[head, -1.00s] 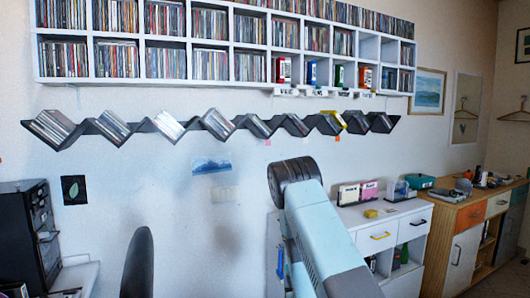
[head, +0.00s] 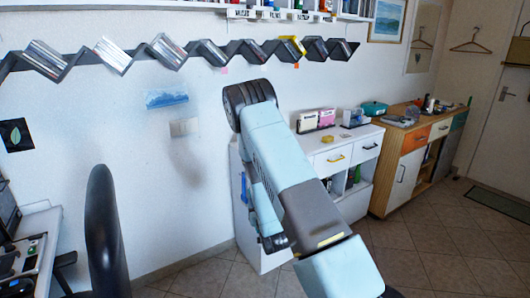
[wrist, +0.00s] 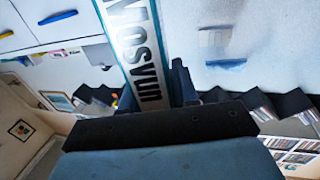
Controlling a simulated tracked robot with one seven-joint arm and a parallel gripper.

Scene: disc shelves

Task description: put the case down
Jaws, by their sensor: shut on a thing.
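The case (wrist: 138,48), a flat pale thing with a teal edge and large dark lettering, shows in the wrist view. My gripper (wrist: 180,85) is shut on it, and the case stretches away from the dark jaws to the top edge of the picture. The jaws are partly hidden by the case and my wrist. In the head view my arm crosses the middle, and neither the gripper nor the held case can be made out.
A white cabinet (head: 312,144) behind my arm carries dark holders with a white and a pink case (head: 326,117). A wooden cabinet (head: 412,140) stands right of it. A zigzag wall shelf (head: 232,48) holds discs. A dark chair (head: 104,230) stands left. Tiled floor is free at right.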

